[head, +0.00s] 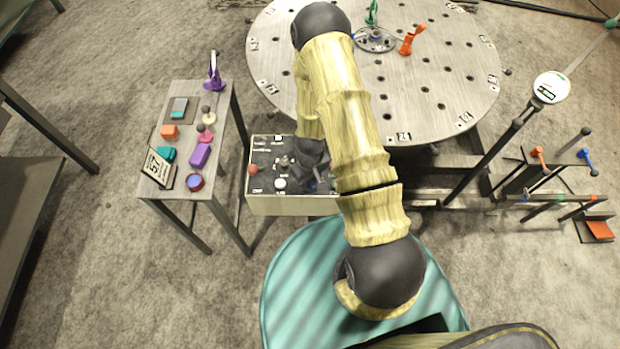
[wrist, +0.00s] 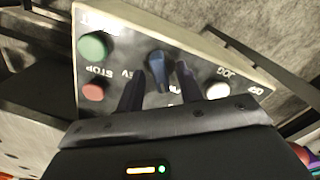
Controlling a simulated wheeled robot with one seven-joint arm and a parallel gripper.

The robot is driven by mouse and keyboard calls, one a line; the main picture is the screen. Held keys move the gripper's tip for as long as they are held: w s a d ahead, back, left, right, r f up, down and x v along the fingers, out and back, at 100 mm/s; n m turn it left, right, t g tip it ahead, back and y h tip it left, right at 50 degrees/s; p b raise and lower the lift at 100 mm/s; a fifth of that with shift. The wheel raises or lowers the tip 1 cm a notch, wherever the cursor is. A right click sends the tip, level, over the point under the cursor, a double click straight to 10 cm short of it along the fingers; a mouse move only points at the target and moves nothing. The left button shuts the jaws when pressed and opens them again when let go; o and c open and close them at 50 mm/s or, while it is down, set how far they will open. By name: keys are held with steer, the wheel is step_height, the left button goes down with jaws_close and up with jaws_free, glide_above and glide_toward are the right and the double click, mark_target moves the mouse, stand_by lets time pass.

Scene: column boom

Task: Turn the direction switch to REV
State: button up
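The control box (head: 290,205) stands below the round table in the head view, with its panel partly hidden by my arm. In the wrist view the panel (wrist: 125,32) appears upside down. A dark blue knob (wrist: 157,64), which looks like the direction switch, sits near its middle. A label that seems to end REV is partly hidden by a finger. My gripper (wrist: 160,72) is open, with one finger on each side of the knob and small gaps visible. I cannot tell whether the tips touch it or which way it points.
The panel also has a green button (wrist: 92,46), a red button (wrist: 92,91) by STOP and a white button (wrist: 216,90) by JOG. A side table (head: 185,110) with small objects stands left. The round table (head: 440,80) is behind.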

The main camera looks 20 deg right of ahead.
steer(key=shift+c, duration=0.5)
jaws_close()
steer(key=shift+m, duration=0.3)
steer(key=m+b, duration=0.1)
steer(key=m, duration=0.5)
steer(key=m+b, duration=0.1)
steer(key=m, duration=0.2)
steer(key=shift+m, duration=0.3)
steer(key=m, duration=0.3)
steer(key=shift+m, duration=0.3)
steer(key=shift+w, duration=0.1)
